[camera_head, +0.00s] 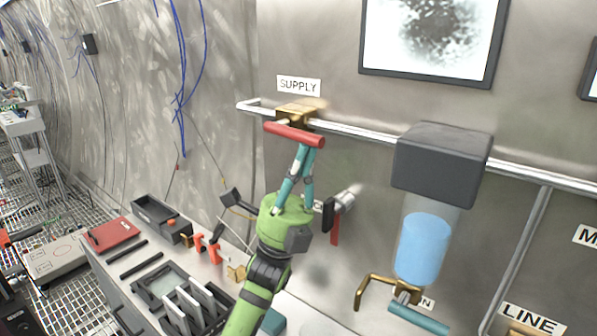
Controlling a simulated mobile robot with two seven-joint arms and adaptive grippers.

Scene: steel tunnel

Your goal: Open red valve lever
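The red valve lever (295,134) is a bar lying nearly level across a brass valve (300,114) on the wall pipe, below the SUPPLY label. My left gripper (310,150) reaches up to it from below, on a green arm. Its two teal fingers lean toward each other and end at the right half of the lever. The lever hides the very tips, so I cannot tell whether they grip it or only touch it. My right gripper is not in view.
A dark box with a clear cylinder of blue liquid (424,248) hangs right of my arm. Below it is a brass valve with a teal lever (418,318). A wall fitting with a red piece (335,230) is close beside my gripper. A cluttered bench (130,265) stands lower left.

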